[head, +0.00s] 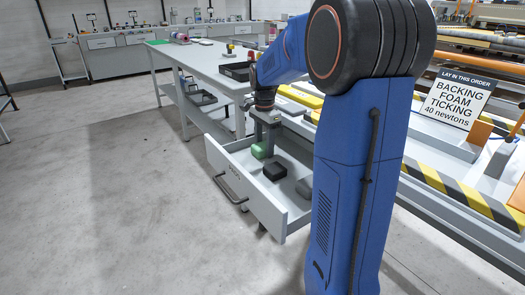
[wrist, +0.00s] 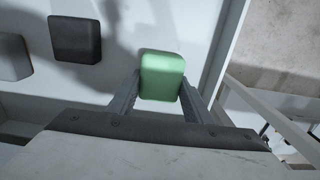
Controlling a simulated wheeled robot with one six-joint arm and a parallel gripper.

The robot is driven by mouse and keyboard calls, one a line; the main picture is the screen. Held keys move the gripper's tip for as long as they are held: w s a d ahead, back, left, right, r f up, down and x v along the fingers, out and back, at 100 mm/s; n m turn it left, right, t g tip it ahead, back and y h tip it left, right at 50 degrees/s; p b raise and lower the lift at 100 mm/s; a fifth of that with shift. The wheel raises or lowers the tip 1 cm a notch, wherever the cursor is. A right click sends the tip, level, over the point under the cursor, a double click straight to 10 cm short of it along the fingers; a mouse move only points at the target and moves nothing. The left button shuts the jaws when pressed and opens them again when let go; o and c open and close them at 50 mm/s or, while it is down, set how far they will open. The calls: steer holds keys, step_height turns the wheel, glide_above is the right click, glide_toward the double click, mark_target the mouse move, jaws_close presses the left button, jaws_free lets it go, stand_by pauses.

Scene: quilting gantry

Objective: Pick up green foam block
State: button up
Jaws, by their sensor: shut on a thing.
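The green foam block (wrist: 162,75) sits between my two fingers in the wrist view, with a finger against each side. My gripper (wrist: 160,95) is shut on it. In the head view the green foam block (head: 258,151) is inside the open drawer, near its left end. My gripper (head: 266,142) points down over the drawer there, and my arm comes in from above. I cannot tell whether the block touches the drawer floor.
The open grey drawer (head: 243,198) also holds a black block (head: 275,171) and a grey block (head: 304,188). Its walls stand close around my gripper. A grey workbench (head: 195,58) is behind. A striped rail (head: 450,190) and a sign (head: 457,97) are at right. Open floor lies left.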

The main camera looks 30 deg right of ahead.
mark_target(265, 145)
step_height(265, 145, up, 10)
stand_by(0.6)
steer(key=shift+s+d, duration=0.1)
stand_by(0.7)
